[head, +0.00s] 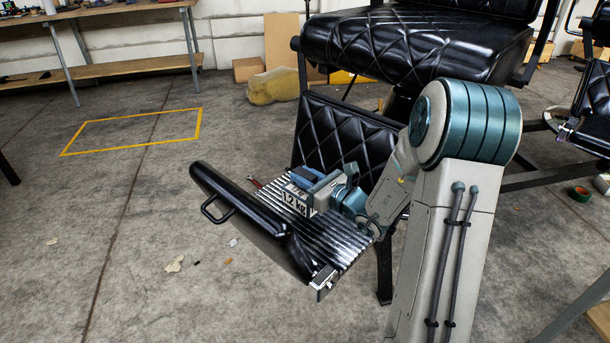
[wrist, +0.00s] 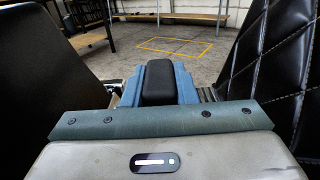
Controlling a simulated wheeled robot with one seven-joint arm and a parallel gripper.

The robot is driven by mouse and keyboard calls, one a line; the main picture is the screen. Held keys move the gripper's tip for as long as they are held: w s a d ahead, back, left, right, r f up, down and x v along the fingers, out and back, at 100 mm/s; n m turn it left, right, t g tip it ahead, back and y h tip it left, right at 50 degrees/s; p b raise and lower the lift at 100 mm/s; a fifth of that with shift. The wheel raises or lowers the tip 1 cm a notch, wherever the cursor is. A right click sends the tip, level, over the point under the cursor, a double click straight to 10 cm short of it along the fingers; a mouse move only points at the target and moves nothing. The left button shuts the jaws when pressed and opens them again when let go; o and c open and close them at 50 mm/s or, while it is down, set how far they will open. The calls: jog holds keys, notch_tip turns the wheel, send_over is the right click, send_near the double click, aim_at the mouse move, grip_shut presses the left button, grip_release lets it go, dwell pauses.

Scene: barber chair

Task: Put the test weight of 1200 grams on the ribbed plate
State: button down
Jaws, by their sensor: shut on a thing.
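The test weight (head: 297,200), a pale block labelled 1.2 KG, is over the ribbed plate (head: 338,240) of the barber chair's footrest. It looks low on or just above the ribs; I cannot tell whether it touches. My gripper (head: 307,178) reaches in from the right, its blue fingers shut on the weight's upper part. In the wrist view, my gripper (wrist: 158,88) has its blue fingers on either side of the weight's black grip (wrist: 158,82). The fingers and arm hide part of the weight and plate.
A black padded bar (head: 250,220) with a metal handle borders the plate's left side. The quilted chair front (head: 335,140) rises behind, with the seat (head: 410,45) above it. Open concrete floor with a yellow outline (head: 135,132) lies to the left.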

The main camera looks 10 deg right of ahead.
aim_at(291, 181)
jog(key=shift+f+b, duration=0.9)
jog(key=shift+f, duration=1.2)
jog(key=shift+f, duration=0.2)
jog(key=c, duration=1.2)
grip_release()
jog(key=shift+o, duration=0.2)
